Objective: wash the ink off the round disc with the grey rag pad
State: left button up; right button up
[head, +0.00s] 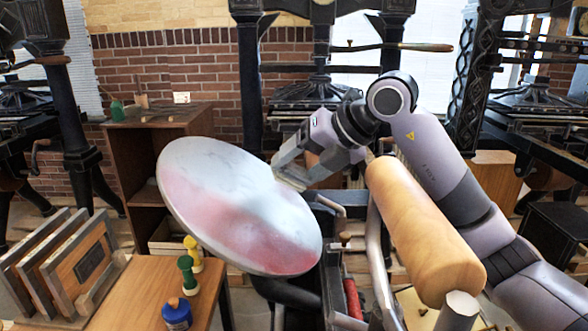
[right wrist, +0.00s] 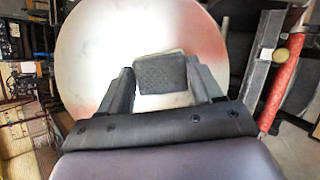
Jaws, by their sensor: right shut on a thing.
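The round disc (head: 235,200) is tilted in the middle of the head view. Red ink smears cover its left part and its lower right part, with a paler grey band between them. It also fills the upper part of the right wrist view (right wrist: 95,45), with reddish areas at its edges. My right gripper (head: 288,176) is at the disc's upper right edge, shut on the grey rag pad (right wrist: 162,74). The pad lies over the disc's face in the wrist view; I cannot tell whether it touches. My left gripper is not in view.
A wooden roller (head: 425,230) lies to the right of the disc, under my right arm. A wooden table (head: 125,295) at lower left holds a blue jar (head: 177,314), small green and yellow items and a rack of boards (head: 75,265). Black presses stand behind.

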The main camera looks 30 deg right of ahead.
jog(key=w+d, duration=0.1)
jog(key=w+d+f, duration=0.2)
jog(key=w, duration=0.1)
jog(key=shift+d+f+b, duration=0.15)
jog(key=shift+f+b, duration=0.1)
jog(key=shift+b, duration=0.15)
jog(key=shift+w+a+f+b, duration=0.2)
jog(key=shift+a+f+b, duration=0.1)
jog(key=shift+a+f, duration=0.35)
jog(key=shift+w+a+f, duration=0.15)
jog(key=shift+a+f, duration=0.1)
jog(key=shift+f, duration=0.3)
